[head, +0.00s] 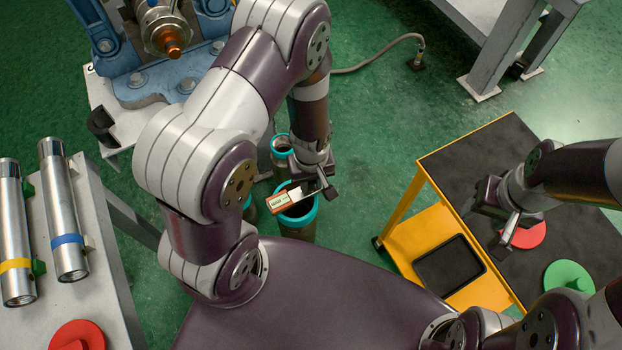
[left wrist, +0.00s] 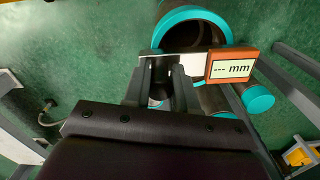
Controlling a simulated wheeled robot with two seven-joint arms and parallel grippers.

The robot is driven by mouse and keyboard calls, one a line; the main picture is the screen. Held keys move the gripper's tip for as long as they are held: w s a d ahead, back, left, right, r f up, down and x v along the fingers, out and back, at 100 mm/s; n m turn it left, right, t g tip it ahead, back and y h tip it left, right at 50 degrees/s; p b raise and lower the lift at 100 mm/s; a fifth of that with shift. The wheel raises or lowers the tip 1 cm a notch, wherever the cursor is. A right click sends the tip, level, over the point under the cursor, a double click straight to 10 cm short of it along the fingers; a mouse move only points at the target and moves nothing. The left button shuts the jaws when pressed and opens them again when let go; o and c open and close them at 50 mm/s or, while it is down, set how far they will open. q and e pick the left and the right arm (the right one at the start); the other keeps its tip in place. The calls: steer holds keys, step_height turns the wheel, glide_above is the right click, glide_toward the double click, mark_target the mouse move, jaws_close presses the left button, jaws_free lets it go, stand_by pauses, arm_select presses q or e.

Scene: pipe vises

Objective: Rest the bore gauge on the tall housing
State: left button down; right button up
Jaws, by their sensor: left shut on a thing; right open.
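The bore gauge (head: 284,202), an orange-red box with a display and a pale plate, is held by my left gripper (head: 324,188). The left wrist view shows its display (left wrist: 232,67) reading "--- mm", and my left fingers (left wrist: 167,88) closed on the plate. Below it in the head view is a wide teal-rimmed housing (head: 297,228); the gauge overlaps its rim, but contact is unclear. A narrower teal-rimmed housing (head: 281,146) stands behind, and another (head: 249,206) is partly hidden by my arm. Which is tallest is unclear. My right gripper (head: 502,238) is open and empty.
A yellow cart (head: 425,215) at right carries a red disc (head: 527,234), a green disc (head: 567,279) and a black tray (head: 450,262). Metal pipes (head: 64,215) lie on the left bench. A blue vise (head: 160,75) stands behind. Green floor is open between.

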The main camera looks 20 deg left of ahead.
arm_select(q)
steer(key=shift+f, duration=0.35)
steer(key=c, duration=0.8)
jaws_free()
steer(key=shift+r, duration=0.1)
step_height(320, 180, up, 7)
steer(key=p, duration=0.7)
stand_by(1.2)
